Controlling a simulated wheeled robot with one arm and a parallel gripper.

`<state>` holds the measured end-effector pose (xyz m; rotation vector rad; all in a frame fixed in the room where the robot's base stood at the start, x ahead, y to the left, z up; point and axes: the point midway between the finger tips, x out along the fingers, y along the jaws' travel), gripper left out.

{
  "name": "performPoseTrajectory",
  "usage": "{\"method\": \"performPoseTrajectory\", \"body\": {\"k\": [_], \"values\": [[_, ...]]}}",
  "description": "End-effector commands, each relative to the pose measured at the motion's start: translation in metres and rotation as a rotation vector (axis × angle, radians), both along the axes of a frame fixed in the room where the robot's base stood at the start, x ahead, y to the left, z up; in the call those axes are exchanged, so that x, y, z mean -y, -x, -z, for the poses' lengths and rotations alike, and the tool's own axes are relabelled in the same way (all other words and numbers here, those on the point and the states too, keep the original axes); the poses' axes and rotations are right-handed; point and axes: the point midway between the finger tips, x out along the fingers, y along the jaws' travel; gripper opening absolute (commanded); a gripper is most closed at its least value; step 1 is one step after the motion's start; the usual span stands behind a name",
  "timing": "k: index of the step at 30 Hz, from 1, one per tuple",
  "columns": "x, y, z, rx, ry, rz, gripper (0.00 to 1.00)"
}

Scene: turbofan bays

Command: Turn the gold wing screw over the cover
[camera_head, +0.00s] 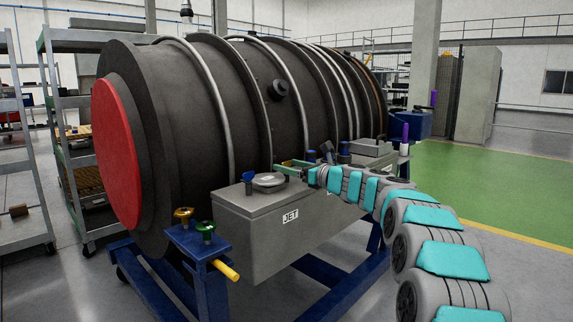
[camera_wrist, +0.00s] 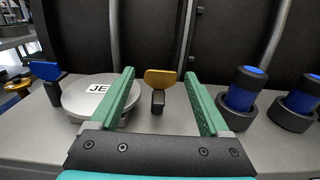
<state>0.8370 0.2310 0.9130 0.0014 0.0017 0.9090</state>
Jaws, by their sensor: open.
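The gold wing screw (camera_wrist: 160,79) stands upright on a short dark post in the wrist view, just right of the round grey cover (camera_wrist: 84,101). The cover also shows in the head view (camera_head: 269,181), on top of the grey box marked JET. My gripper (camera_wrist: 159,74) is open, its two green fingers on either side of the screw in the picture, with gaps on both sides. I cannot tell how far the screw lies beyond the fingertips. In the head view my gripper (camera_head: 279,167) is above the box near the cover, and I cannot make out the screw there.
A blue wing screw (camera_wrist: 46,72) stands left of the cover. Two blue-topped knobs (camera_wrist: 241,92) (camera_wrist: 296,103) stand right of my gripper. The dark engine casing (camera_head: 190,95) rises behind the box. A blue stand (camera_head: 195,245) holds other gold and green screws.

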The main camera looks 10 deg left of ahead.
Motion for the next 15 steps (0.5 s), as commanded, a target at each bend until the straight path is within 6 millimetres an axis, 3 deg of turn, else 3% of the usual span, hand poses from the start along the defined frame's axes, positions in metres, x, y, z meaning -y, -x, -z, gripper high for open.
{"method": "performPoseTrajectory", "body": {"k": [6, 15], "values": [[-0.012, -0.009, 0.0, 0.002, 0.002, 0.0, 0.8], [-0.013, -0.01, 0.0, 0.002, 0.0, 0.001, 0.8]]}}
